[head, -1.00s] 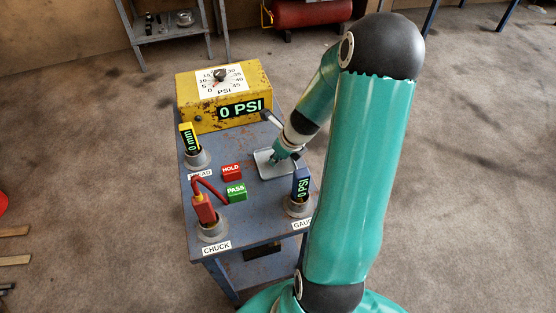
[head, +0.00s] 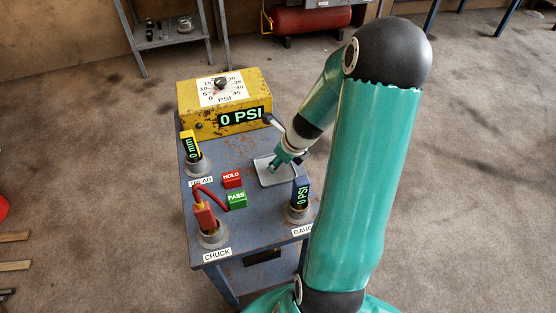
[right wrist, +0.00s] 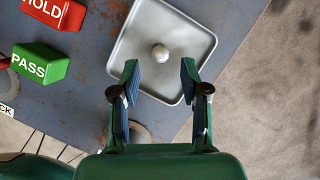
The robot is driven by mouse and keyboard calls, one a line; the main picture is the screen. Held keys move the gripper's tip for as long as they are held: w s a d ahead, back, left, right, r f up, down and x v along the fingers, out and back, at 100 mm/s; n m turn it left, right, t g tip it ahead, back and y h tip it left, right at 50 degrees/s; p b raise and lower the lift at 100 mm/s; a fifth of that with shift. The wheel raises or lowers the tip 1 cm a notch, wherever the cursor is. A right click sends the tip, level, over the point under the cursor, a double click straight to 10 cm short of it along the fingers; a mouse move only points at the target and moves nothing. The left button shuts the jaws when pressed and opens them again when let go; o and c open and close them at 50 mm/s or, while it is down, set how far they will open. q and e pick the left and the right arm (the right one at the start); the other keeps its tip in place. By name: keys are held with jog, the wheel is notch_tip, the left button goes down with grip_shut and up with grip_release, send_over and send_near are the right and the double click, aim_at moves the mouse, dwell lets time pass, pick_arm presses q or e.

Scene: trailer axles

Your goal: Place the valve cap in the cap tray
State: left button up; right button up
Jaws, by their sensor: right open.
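The valve cap is a small pale round piece (right wrist: 160,53) lying in the cap tray, near its middle, in the right wrist view. The cap tray (right wrist: 188,32) is a shallow grey square dish on the blue bench; it also shows in the head view (head: 268,180). My right gripper (right wrist: 159,77) is open and empty, its two fingertips apart over the tray's near part, with the cap just beyond the gap between them. In the head view my right gripper (head: 276,164) is over the tray and hides the cap. My left gripper is not in view.
A yellow PSI box (head: 190,108) stands at the bench's back. Red HOLD (head: 232,178) and green PASS (head: 237,199) blocks lie left of the tray. The gauge (head: 301,191), red chuck (head: 204,216) and yellow tread tool (head: 189,146) stand in round holders.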

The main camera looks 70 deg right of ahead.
jog(key=p+v, duration=0.3)
jog(key=v, duration=0.7)
jog(key=shift+p, duration=0.3)
